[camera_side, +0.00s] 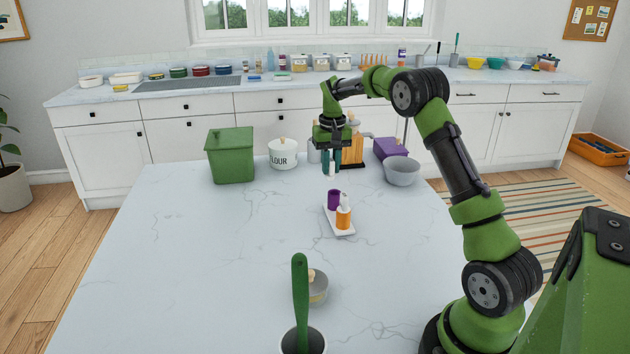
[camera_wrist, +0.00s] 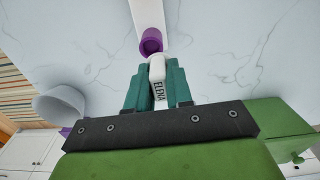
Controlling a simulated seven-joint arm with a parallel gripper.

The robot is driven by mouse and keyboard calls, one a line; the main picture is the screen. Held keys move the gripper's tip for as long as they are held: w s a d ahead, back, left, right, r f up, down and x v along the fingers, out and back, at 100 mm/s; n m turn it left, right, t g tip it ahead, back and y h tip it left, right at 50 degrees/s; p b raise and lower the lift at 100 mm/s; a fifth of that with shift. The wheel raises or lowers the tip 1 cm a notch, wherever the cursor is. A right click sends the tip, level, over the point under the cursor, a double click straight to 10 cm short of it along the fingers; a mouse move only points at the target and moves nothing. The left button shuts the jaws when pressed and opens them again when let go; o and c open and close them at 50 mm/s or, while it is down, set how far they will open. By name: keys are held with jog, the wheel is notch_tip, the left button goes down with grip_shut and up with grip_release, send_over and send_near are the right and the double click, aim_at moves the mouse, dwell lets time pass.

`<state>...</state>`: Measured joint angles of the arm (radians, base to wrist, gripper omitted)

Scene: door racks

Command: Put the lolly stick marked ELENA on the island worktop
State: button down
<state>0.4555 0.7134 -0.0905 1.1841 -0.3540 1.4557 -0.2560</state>
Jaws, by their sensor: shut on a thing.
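My gripper (camera_side: 331,160) is above the far part of the island worktop (camera_side: 220,240), and its teal fingers also show in the wrist view (camera_wrist: 157,82). It is shut on a white lolly stick (camera_wrist: 158,86) with ELENA printed in dark letters. The stick's white lower end (camera_side: 332,171) pokes out below the fingers in the side view, apart from the white tray nearer the camera. The fingers hide part of the stick.
A white tray (camera_side: 334,229) holds a purple cup (camera_side: 333,201) and an orange cup (camera_side: 343,219) with a white piece in it. A green bin (camera_side: 230,157), flour pot (camera_side: 283,154), purple box (camera_side: 388,148) and grey bowl (camera_side: 403,172) line the far edge. The left worktop is clear.

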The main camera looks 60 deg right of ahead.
jog(key=s+a+n, duration=0.1)
jog(key=s+a, duration=0.2)
jog(key=a, duration=0.4)
jog(key=s+a, duration=0.3)
jog(key=a, duration=0.5)
jog(key=s+a+f+m, duration=0.2)
jog(key=s+a+f, duration=0.35)
jog(key=s, duration=0.25)
jog(key=w+d, duration=0.1)
jog(key=w, duration=0.4)
jog(key=w+d+f, duration=0.1)
jog(key=w, duration=0.9)
jog(key=shift+w+d+f, duration=0.25)
jog(key=shift+d+f, duration=0.15)
jog(key=shift+f, duration=1.7)
jog(key=shift+f, duration=0.15)
jog(key=c, duration=1)
grip_release()
